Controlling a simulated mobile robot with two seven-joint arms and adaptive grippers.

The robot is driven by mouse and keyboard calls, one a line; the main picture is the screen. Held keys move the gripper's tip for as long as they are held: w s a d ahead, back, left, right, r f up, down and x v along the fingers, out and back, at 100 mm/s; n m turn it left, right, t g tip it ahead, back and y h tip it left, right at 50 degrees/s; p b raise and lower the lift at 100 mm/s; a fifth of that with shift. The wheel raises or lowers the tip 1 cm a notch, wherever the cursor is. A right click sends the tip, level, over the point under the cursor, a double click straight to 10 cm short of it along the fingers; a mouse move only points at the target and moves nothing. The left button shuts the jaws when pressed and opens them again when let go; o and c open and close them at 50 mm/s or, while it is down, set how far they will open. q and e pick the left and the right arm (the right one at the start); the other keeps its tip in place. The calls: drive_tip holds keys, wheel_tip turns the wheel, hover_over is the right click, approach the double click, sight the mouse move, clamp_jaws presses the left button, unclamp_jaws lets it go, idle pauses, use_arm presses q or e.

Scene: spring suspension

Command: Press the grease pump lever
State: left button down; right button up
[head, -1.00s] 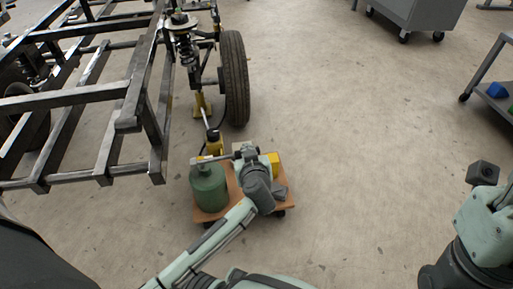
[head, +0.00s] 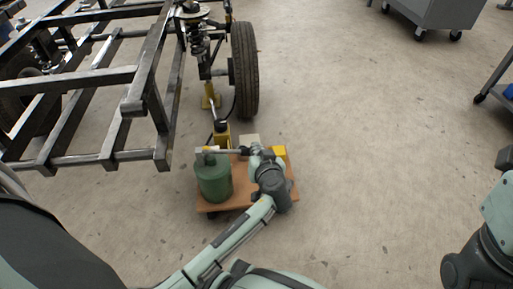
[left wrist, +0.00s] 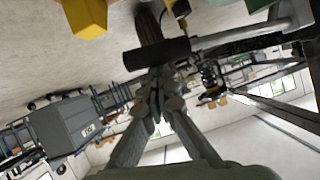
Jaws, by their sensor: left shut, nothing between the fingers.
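The grease pump is a green canister (head: 214,181) on a small wooden dolly (head: 236,202). Its grey lever (head: 232,152) runs roughly level across the canister's top toward my left gripper. In the left wrist view the lever is a pale bar (left wrist: 255,35) ending in a dark round grip (left wrist: 157,53). My left gripper (head: 254,150) is shut and empty at the lever's grip end; in the left wrist view its fingertips (left wrist: 157,85) show just below the dark grip. I cannot tell whether they touch it. Of my right arm, only links show at the right edge.
A yellow block (head: 279,153) sits on the dolly beside my left gripper; it also shows in the left wrist view (left wrist: 86,16). A dark metal frame (head: 139,95) stands to the left, with a wheel (head: 245,70) behind the pump.

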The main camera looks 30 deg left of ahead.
use_arm(q)
drive_tip(key=shift+s+f, duration=0.2)
drive_tip(key=shift+f, duration=0.15)
wheel_tip(320, 180, up, 11)
drive_tip(key=shift+w+f, duration=0.15)
drive_tip(key=shift+w, duration=0.05)
idle(0.8)
